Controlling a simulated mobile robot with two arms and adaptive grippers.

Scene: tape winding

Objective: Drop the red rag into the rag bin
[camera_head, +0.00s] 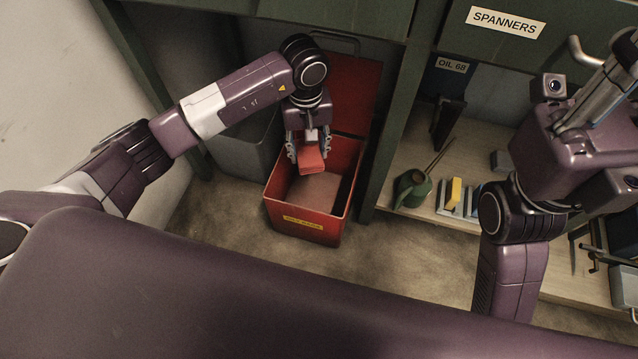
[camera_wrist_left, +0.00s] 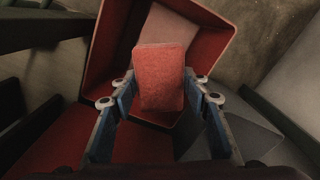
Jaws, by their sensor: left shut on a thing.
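The red rag (camera_head: 312,160) is a folded block held between the fingers of my left gripper (camera_head: 309,152). In the left wrist view the rag (camera_wrist_left: 161,78) sits between the two fingertips of the left gripper (camera_wrist_left: 160,96). The rag bin (camera_head: 304,233) is a red open-topped box with a yellow label, its lid up behind it. The gripper and rag are over the bin's opening, toward its back side. The bin's wall (camera_wrist_left: 107,45) surrounds the rag in the left wrist view. My right arm shows at the right, but its fingers cannot be made out clearly.
A grey bin (camera_head: 247,140) stands left of the red bin, under the green bench. A shelf (camera_head: 395,165) at the right holds a green oil can (camera_head: 412,188) and a yellow block (camera_head: 454,192). A green post (camera_head: 385,150) stands close right of the bin. The floor in front is clear.

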